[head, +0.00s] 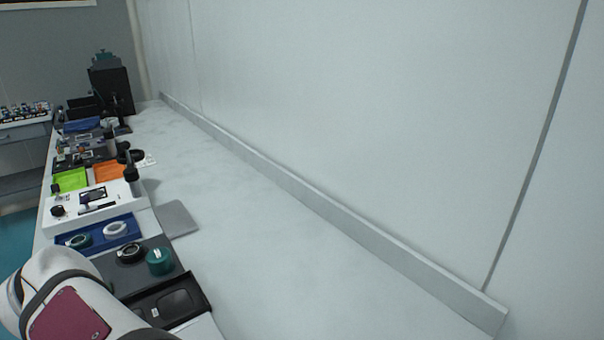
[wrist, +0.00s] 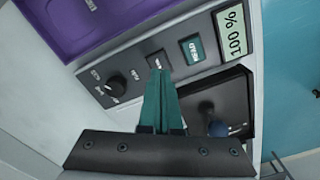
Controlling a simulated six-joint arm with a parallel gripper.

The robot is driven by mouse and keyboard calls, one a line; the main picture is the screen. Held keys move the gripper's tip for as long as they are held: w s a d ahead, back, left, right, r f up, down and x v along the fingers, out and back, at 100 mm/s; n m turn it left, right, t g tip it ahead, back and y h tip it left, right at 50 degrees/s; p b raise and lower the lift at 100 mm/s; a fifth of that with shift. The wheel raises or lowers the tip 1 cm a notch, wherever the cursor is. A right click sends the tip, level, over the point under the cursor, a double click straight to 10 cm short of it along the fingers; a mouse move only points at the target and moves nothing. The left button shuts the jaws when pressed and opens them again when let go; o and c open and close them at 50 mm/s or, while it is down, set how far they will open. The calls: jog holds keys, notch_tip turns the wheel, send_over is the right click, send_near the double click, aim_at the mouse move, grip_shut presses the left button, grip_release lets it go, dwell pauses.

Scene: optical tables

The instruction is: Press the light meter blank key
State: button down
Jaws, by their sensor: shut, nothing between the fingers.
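The light meter's grey panel (wrist: 137,72) fills the middle of the wrist view, tilted in the picture. Its small pale key (wrist: 155,60), probably the blank key, lies right at my fingertips and is partly covered by them; its lettering is unreadable. To its right are a green key marked READ (wrist: 192,48) and a display (wrist: 232,32) showing 100 %. My gripper (wrist: 159,73) has teal fingers shut together with nothing between them. The tips overlap the pale key's lower edge; I cannot tell whether they touch it. The head view does not show the gripper.
A black knob (wrist: 116,87) sits left of the keys. A purple tray (wrist: 110,18) lies beyond the panel. A dark recessed box (wrist: 215,105) with a blue-tipped part is right of my fingers.

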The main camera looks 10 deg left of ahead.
jog(key=shift+r, duration=2.8)
jog(key=d+f+m, duration=0.2)
jog(key=d, duration=0.6)
jog(key=d+f+m, duration=0.2)
jog(key=d, duration=0.6)
jog(key=w+d+f+m+y, duration=0.1)
jog(key=d+f+m, duration=0.1)
jog(key=d, duration=0.6)
jog(key=shift+w+f+g, duration=0.1)
jog(key=shift+f+g, duration=0.1)
jog(key=shift+g, duration=0.1)
jog(key=s+d+f+m, duration=0.2)
jog(key=s+d+f, duration=0.2)
jog(key=shift+s+d+f+m+y, duration=0.3)
jog(key=shift+s+y, duration=0.1)
jog(key=c, duration=1.5)
grip_release()
jog(key=shift+c, duration=0.2)
